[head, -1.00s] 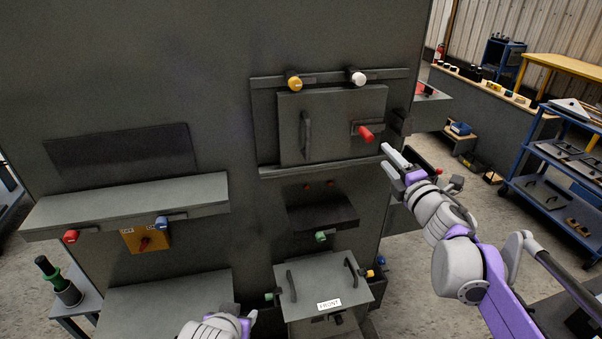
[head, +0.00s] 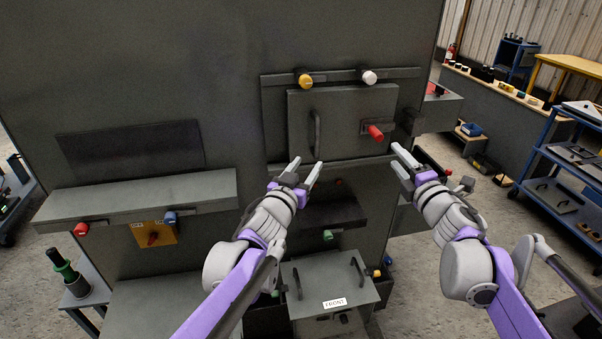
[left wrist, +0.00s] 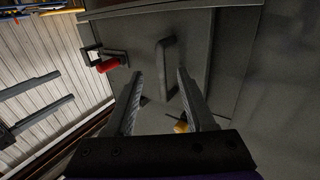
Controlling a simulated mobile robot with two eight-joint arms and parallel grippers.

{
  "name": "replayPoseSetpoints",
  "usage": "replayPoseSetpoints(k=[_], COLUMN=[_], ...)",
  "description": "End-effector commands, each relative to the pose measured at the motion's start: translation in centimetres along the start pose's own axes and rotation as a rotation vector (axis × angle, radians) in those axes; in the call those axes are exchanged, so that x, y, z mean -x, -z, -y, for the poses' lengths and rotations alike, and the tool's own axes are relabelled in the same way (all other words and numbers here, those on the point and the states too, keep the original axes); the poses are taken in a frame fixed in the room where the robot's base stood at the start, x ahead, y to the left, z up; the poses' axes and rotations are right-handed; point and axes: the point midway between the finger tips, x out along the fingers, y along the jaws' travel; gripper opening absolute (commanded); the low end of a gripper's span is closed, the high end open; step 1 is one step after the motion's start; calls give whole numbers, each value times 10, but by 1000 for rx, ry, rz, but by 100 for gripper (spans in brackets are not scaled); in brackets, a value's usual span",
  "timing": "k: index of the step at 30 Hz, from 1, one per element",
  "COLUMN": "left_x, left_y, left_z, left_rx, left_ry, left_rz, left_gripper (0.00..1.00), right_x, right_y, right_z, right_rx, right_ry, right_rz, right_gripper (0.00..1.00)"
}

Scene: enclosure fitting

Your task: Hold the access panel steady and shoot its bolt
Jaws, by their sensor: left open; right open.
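The grey access panel (head: 345,110) sits in its frame on the dark enclosure. Its upright bar handle (head: 317,135) is on the left and its bolt with a red knob (head: 376,132) is on the right. My left gripper (head: 304,165) is open and empty, its fingertips in front of the panel's lower left, just below the handle. In the left wrist view the handle (left wrist: 166,68) shows ahead, above the open fingers, and the red knob (left wrist: 108,65) is to the left. My right gripper (head: 396,155) is open and empty, below and right of the red knob.
A yellow knob (head: 305,81) and a white knob (head: 369,77) sit on the rail above the panel. A ledge (head: 140,200) with red and blue knobs juts out at left. A box marked FRONT (head: 325,277) is below. A blue cart (head: 565,165) stands right.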

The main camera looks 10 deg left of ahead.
Motion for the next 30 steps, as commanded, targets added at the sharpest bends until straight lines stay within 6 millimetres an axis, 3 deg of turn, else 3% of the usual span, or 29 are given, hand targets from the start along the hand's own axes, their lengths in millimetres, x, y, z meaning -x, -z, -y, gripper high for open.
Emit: replayPoseSetpoints(k=[6, 12, 18, 26, 30], left_x=[-42, -70, -81, -82, -82], left_y=[0, 0, 0, 0, 0], left_z=[0, 1, 1, 1, 1], left_rx=[0, 0, 0, 0, 0], left_ry=[1, 2, 2, 2, 2], left_rz=[0, 1, 1, 1, 1], left_gripper=[55, 55, 55, 55, 31], right_x=[0, 0, 0, 0, 0], right_y=[0, 0, 0, 0, 0], right_z=[0, 0, 0, 0, 0], right_rx=[0, 0, 0, 0, 0], right_ry=[0, 0, 0, 0, 0], right_rz=[0, 0, 0, 0, 0], right_gripper=[50, 50, 50, 50, 50])
